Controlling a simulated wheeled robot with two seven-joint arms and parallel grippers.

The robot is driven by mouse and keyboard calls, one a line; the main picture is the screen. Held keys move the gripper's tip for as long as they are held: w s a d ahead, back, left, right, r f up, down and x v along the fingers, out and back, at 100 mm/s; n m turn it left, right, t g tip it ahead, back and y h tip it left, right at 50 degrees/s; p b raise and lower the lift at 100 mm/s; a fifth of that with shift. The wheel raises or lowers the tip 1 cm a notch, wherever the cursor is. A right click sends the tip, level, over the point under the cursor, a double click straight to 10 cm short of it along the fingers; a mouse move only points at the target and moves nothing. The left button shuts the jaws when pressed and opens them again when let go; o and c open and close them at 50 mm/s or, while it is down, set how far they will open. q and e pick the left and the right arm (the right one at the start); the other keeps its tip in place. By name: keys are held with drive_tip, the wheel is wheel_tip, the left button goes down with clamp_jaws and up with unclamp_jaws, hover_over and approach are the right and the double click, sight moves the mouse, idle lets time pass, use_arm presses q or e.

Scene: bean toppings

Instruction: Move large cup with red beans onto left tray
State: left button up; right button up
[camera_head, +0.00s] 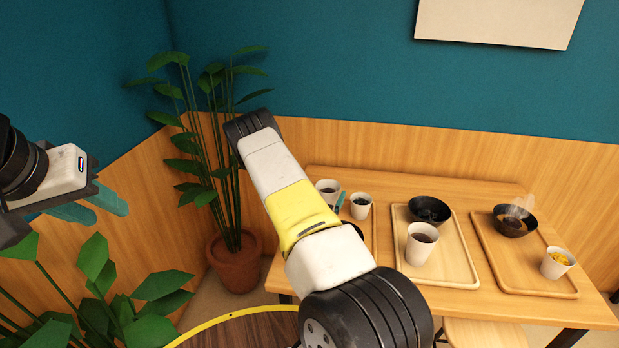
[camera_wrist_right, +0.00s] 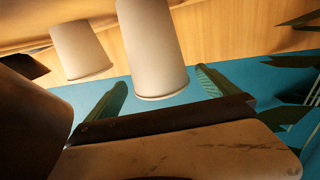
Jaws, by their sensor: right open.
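A white large cup with dark reddish contents (camera_head: 328,189) stands at the table's back left, beside my right arm. Another large white cup (camera_head: 422,245) with dark contents stands on the middle tray (camera_head: 455,271). I cannot tell the beans' kind for certain. The left tray (camera_head: 375,240) is mostly hidden behind my right arm. My right gripper (camera_head: 339,201) is largely hidden in the head view. In the right wrist view its open fingers (camera_wrist_right: 162,80) flank a white cup (camera_wrist_right: 152,45), with no visible grip. My left gripper (camera_head: 98,206) is open, empty and away from the table.
A small white cup (camera_head: 360,207) stands right of my right gripper. A black bowl (camera_head: 429,209) is on the middle tray. The right tray (camera_head: 556,290) holds a steaming bowl (camera_head: 514,222) and a cup of yellow topping (camera_head: 556,264). Plants (camera_head: 236,262) stand left.

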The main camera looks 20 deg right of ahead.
drive_tip(key=v, duration=0.6)
drive_tip(key=w+a+r+m+g+y, duration=0.1)
drive_tip(key=w+a+r+g+y, duration=0.1)
drive_tip(key=w+a+r+y, duration=0.5)
drive_tip(key=s+a+r+n+y, duration=0.1)
drive_tip(key=s+a+r+y, duration=0.2)
drive_tip(key=r, duration=0.4)
drive_tip(key=s+a+r+n+y, duration=0.1)
drive_tip(key=s+a+r+y, duration=0.15)
drive_tip(key=a+r, duration=0.4)
drive_tip(key=s+a+r+n+g+y, duration=0.1)
drive_tip(key=s+a+r+n, duration=0.15)
drive_tip(key=s+r, duration=0.4)
drive_tip(key=s+a+r+n+g+y, duration=0.1)
drive_tip(key=s+r+n+g+y, duration=0.15)
drive_tip(key=s+r, duration=0.4)
drive_tip(key=s+d+n+g+h, duration=0.1)
drive_tip(key=s+n, duration=0.2)
drive_tip(key=s, duration=1.4)
drive_tip(key=shift+d+r, duration=0.1)
